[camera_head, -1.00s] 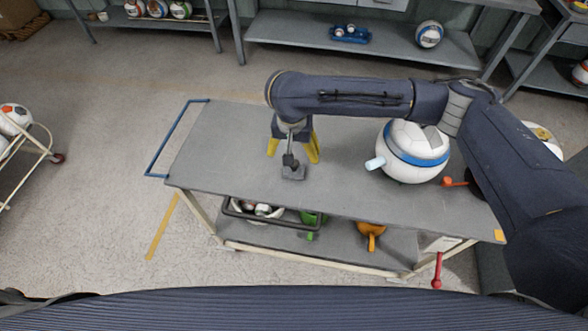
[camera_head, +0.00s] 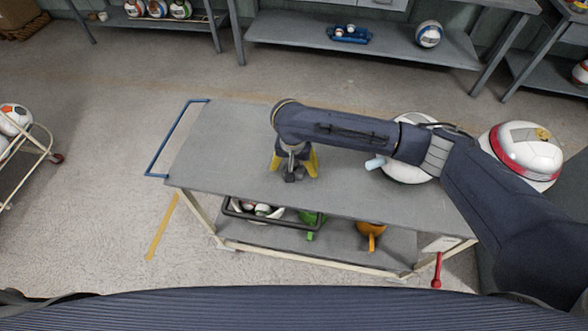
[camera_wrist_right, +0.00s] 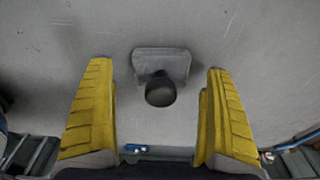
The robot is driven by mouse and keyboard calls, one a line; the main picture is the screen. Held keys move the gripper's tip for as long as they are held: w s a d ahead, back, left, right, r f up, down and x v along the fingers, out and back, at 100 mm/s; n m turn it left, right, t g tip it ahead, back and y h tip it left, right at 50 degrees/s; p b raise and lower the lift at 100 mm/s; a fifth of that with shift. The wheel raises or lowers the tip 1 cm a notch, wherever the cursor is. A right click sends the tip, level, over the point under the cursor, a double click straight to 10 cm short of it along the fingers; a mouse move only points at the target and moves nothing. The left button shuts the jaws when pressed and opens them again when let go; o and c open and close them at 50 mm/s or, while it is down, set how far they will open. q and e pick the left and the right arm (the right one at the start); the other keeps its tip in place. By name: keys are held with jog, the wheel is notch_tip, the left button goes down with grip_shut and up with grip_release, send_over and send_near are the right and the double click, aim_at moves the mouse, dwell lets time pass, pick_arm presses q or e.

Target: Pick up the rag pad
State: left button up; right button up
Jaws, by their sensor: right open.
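The rag pad (camera_wrist_right: 170,55) is a small grey block with a dark round knob on it, lying on the grey cart top. In the right wrist view it sits centred between the fingertips, with clear gaps on both sides. In the head view my right gripper (camera_head: 294,169) is over it and hides most of it; only a dark part of the pad (camera_head: 290,178) shows. My right gripper, with yellow fingers (camera_wrist_right: 159,70), is open and empty around the pad, not touching it. My left gripper is not in view.
A white ball-shaped device (camera_head: 408,173) stands on the cart's right part, partly behind my right arm. The cart top (camera_head: 220,150) is bare to the left. A second white device with a red band (camera_head: 528,165) stands beyond the right end. A black bin (camera_head: 262,216) is on the lower shelf.

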aim_at(295, 161)
jog(key=shift+w+f, duration=0.1)
jog(key=shift+f, duration=0.55)
jog(key=c, duration=1.3)
jog(key=shift+r, duration=0.1)
notch_tip(295, 161, up, 20)
jog(key=shift+f, duration=0.1)
jog(key=o, duration=0.5)
jog(key=c, duration=0.5)
jog(key=shift+d, duration=0.1)
